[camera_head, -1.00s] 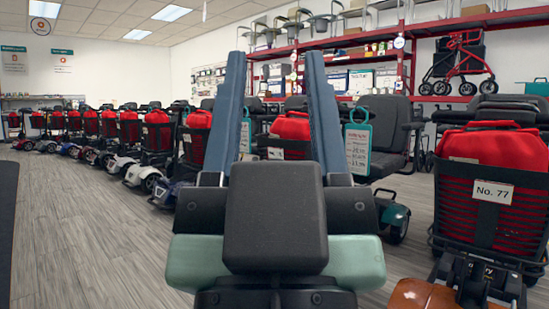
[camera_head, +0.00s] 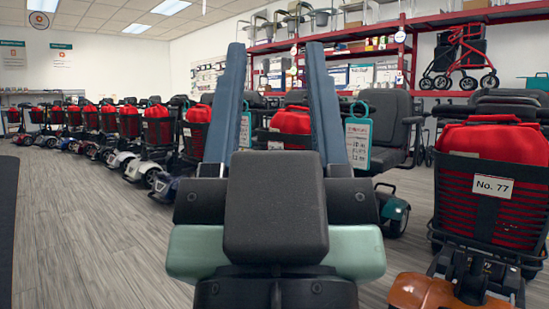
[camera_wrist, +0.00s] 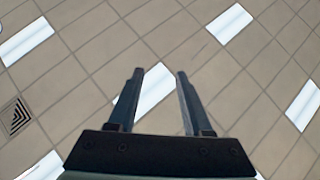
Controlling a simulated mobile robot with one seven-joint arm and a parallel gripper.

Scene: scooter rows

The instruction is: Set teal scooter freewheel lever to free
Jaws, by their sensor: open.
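My gripper (camera_head: 276,46) stands upright in front of the camera, its two blue-grey fingers apart with nothing between them. In the wrist view the open gripper (camera_wrist: 154,72) points at the ceiling. A scooter with a teal rear fender (camera_head: 393,211) and a dark seat stands behind my gripper, right of centre. My gripper hides much of its left side. Its freewheel lever cannot be made out. Teal-framed tags (camera_head: 357,140) hang in this area, one on each side of my fingers.
An orange scooter (camera_head: 438,292) with a black basket marked No. 77 (camera_head: 492,186) stands close at the right. A row of scooters with red bags recedes to the left. Red shelving (camera_head: 405,60) lines the back wall. The grey wood floor (camera_head: 95,225) is open at the left.

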